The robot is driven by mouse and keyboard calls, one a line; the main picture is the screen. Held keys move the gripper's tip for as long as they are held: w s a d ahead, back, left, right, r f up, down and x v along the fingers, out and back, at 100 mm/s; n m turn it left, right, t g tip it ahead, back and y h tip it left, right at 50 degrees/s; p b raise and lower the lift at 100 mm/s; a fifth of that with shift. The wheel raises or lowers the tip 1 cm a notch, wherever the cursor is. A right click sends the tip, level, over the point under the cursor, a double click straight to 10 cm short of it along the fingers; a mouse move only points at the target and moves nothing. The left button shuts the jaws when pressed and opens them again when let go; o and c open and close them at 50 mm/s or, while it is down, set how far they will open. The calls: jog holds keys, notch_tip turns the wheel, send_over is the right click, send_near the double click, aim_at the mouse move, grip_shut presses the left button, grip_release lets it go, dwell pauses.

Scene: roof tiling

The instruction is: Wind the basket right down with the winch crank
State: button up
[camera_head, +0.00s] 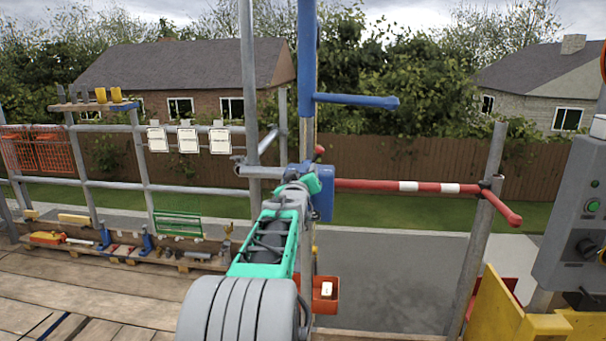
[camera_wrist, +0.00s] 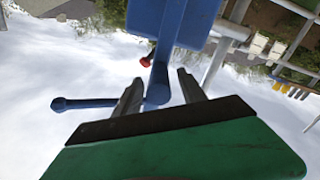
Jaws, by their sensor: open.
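The rest of the crank is hard to make out. An orange-red basket (camera_head: 325,305) with a white item shows low behind my arm, partly hidden. My gripper (camera_wrist: 157,82) is open beside the winch, fingers either side of the mast in that view; the knob looks outside its grasp.
A blue jib (camera_head: 355,100) sticks out right from the mast. A red-and-white rail (camera_head: 410,186) runs right of the winch. A grey control box (camera_head: 575,215) and yellow frame (camera_head: 500,310) stand at right. Tools lie on planks at left.

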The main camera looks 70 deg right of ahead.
jog(key=b+v, duration=0.1)
jog(key=v, duration=0.6)
jog(key=shift+r, duration=0.1)
